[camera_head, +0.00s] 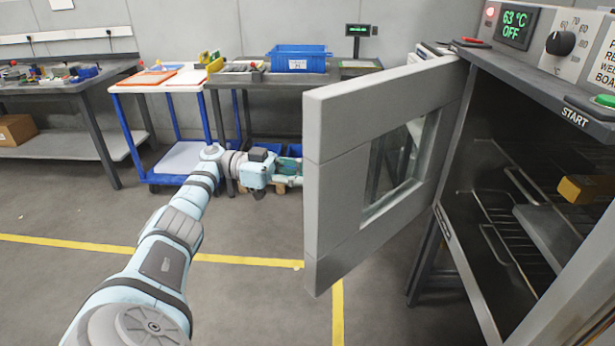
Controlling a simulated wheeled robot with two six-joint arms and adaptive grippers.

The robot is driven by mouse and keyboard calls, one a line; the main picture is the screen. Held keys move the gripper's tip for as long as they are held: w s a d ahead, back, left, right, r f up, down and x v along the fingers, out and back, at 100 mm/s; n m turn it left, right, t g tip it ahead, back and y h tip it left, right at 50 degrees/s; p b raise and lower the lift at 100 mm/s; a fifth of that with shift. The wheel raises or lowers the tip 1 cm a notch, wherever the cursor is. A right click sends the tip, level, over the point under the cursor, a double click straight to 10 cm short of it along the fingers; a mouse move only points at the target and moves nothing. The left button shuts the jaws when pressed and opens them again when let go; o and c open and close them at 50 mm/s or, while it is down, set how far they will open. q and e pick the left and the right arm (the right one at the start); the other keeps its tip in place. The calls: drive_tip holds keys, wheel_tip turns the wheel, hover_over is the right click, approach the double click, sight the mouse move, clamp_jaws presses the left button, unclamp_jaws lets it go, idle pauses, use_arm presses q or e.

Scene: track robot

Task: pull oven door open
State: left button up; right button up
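The grey oven door (332,185), with a glass window, stands swung wide open to the left of the oven (530,80). The oven's inside is exposed, with wire racks and a small yellow-brown block (586,190). My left arm reaches in from the lower left. My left gripper (290,172) is at the door's left edge, and its fingers are partly hidden by the door. Whether they touch the door or are open or shut cannot be seen. My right gripper is out of view.
A blue-framed cart (165,84) stands behind my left arm. A workbench with a blue crate (298,58) is at the back, and another table (70,85) is at the left. Yellow lines mark the floor. The floor left of the door is clear.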

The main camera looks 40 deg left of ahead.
use_arm(q)
drive_tip(key=shift+o, duration=0.5)
wheel_tip(320, 180, up, 10)
drive_tip(key=shift+f, duration=0.1)
drive_tip(key=shift+a, duration=0.15)
drive_tip(key=shift+w+a, duration=0.15)
drive_tip(key=shift+a, duration=0.1)
